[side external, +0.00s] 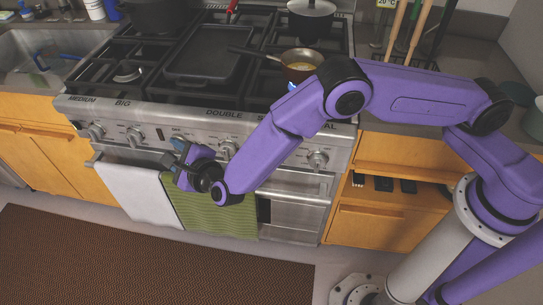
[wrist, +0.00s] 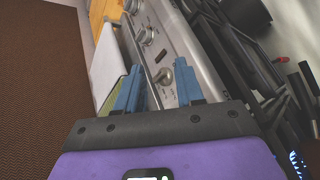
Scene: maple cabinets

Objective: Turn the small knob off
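The steel stove front has a row of round knobs under the black labels MEDIUM, BIG, DOUBLE and another that starts with S and is cut off by my arm. Knobs show at the far left (side external: 95,130), second (side external: 135,135), right of centre (side external: 227,149) and far right (side external: 317,159). My gripper (side external: 174,155) is in front of the panel at a middle knob, mostly hidden in the side view. Contact cannot be told.
A white towel (side external: 132,192) and a green towel (side external: 212,212) hang from the oven handle, just below my gripper. A small pan (side external: 301,66) and a lidded pot (side external: 311,8) stand on the stove. A brown rug (side external: 120,265) covers the floor.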

